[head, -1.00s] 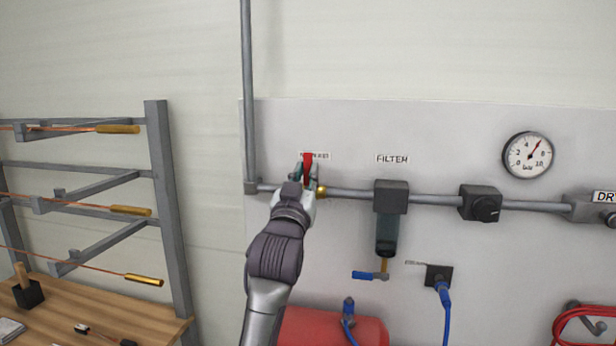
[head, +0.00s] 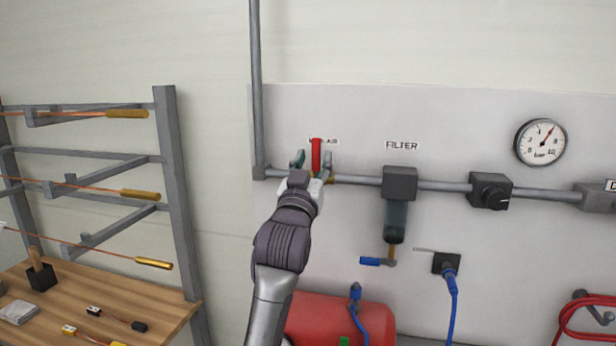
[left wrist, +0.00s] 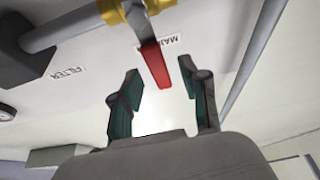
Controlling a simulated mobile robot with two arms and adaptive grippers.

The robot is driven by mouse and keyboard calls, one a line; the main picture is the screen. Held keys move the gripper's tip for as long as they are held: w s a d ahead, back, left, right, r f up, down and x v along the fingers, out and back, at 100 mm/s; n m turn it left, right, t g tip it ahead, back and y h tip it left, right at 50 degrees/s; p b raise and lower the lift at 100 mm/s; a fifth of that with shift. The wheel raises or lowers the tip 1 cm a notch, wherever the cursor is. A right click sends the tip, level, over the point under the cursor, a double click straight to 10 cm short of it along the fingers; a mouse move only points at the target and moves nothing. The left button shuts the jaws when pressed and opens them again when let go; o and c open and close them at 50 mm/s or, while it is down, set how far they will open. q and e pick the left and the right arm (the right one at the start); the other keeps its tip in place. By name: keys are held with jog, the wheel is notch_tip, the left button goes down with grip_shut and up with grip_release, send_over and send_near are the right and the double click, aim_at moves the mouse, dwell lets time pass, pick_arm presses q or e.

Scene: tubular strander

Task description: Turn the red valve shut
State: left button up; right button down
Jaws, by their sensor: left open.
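The red valve handle (head: 316,154) stands upright above the grey pipe, at right angles to it, under a partly hidden label. My left gripper (head: 314,160) is open, with a finger on each side of the handle in the head view. In the left wrist view the red handle (left wrist: 156,64) reaches from the brass valve body (left wrist: 112,10) toward the gap between the open fingers (left wrist: 164,95). Its tip is near the fingertips, and no finger visibly touches it. My gripper hides most of the valve body in the head view. My right gripper is not in view.
The pipe (head: 442,186) runs right to the filter (head: 397,215), a black regulator (head: 490,192) and a gauge (head: 540,142). A blue-handled drain valve (head: 371,261) hangs below the filter. A red tank (head: 335,318) stands below. A grey rack (head: 176,190) and wooden bench (head: 130,300) are left.

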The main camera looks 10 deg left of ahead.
pick_arm(q)
jog(key=v, duration=1.1)
jog(key=shift+s, duration=0.15)
jog(key=shift+f, duration=0.15)
